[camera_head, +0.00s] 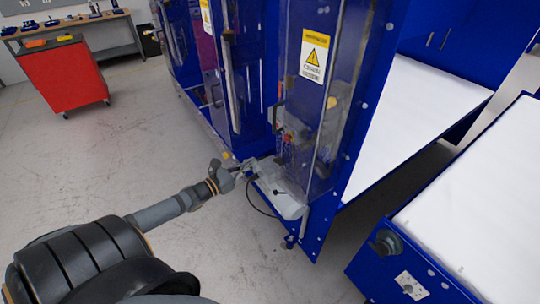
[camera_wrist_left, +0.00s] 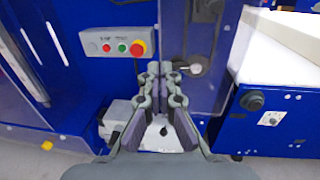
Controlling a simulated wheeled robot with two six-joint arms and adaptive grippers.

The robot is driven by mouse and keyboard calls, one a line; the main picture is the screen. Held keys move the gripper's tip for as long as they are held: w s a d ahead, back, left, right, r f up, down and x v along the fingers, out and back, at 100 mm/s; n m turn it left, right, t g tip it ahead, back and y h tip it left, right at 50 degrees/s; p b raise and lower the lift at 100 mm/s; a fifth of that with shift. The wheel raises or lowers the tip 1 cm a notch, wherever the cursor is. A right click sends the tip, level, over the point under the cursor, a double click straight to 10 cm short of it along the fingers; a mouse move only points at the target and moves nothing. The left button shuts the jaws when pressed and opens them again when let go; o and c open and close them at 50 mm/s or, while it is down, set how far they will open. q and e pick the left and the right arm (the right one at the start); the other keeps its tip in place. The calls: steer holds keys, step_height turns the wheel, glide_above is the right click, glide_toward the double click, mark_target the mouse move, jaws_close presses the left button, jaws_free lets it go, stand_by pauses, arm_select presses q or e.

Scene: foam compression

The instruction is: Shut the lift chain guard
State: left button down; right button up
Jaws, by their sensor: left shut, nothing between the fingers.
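A tall clear guard panel (camera_head: 325,120) with a yellow-and-white warning label (camera_head: 313,55) stands on the blue machine. I cannot tell from these views whether it is fully closed. My left gripper (camera_head: 248,166) is at the lower left of this panel, close to the machine's base. In the left wrist view its fingers (camera_wrist_left: 160,70) are together and empty, in front of a blue surface with a round grey fitting (camera_wrist_left: 190,66). I cannot tell whether the fingertips touch anything. My right gripper is not in view.
A grey button box (camera_wrist_left: 117,43) with a red emergency stop is left of the fingers. A white motor-like housing (camera_head: 282,198) sits low by the gripper. A white-topped blue table (camera_head: 480,210) is at the right. A red cabinet (camera_head: 65,78) stands far left; the floor between is clear.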

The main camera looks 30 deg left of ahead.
arm_select(q)
steer(key=b+x, duration=0.4)
steer(key=x, duration=0.5)
steer(key=shift+w+d, duration=0.1)
steer(key=shift+w, duration=0.05)
